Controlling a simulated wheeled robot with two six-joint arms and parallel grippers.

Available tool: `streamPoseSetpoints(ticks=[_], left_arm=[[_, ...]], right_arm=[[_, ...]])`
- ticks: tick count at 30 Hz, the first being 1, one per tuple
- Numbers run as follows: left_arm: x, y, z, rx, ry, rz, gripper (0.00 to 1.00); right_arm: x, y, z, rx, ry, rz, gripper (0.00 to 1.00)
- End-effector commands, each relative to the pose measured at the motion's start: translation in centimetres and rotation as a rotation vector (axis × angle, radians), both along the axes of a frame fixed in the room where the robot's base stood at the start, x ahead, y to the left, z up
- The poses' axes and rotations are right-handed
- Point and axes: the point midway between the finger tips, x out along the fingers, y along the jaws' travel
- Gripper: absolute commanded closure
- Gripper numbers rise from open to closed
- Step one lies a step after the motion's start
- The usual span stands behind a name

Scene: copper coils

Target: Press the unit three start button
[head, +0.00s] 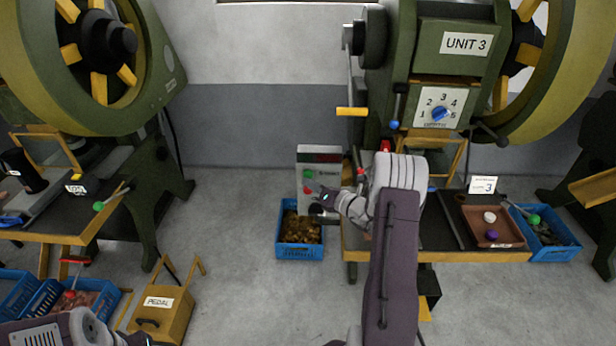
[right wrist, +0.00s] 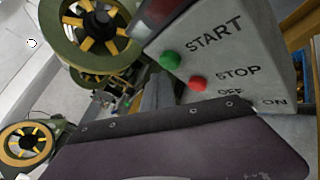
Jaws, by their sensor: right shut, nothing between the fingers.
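The unit three control box (head: 335,170) is a pale box standing left of the unit three press. Its green start button (head: 308,174) sits above a red stop button (head: 307,190). In the right wrist view the green button (right wrist: 171,60) is beside the word START, and the red button (right wrist: 197,82) is beside STOP. My right gripper (head: 322,194) is shut and empty in front of the box, just right of and below the green button in the picture. I cannot tell whether it touches the box. My left gripper is partly cut off at the lower left; its jaws do not show clearly.
The UNIT 3 press (head: 452,70) stands behind the right table. A blue crate (head: 300,252) of copper-coloured pieces sits below the box. A brown tray (head: 480,212) holds small balls. A wooden PEDAL box (head: 165,312) stands lower left. The floor between the presses is mostly clear.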

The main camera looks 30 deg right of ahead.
Motion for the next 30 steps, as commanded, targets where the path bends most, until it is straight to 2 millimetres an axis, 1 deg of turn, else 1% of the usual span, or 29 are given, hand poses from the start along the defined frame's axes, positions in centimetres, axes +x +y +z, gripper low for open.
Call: streamPoseSetpoints(ticks=[4,30], left_arm=[[0.00,0.00,-0.14,0.000,0.000,0.000,1.00],[0.00,0.00,-0.24,0.000,0.000,0.000,1.00]], right_arm=[[0.44,-0.25,-0.02,-0.001,0.000,0.000,1.00],[1.01,-0.60,0.00,-0.001,0.000,0.000,1.00]])
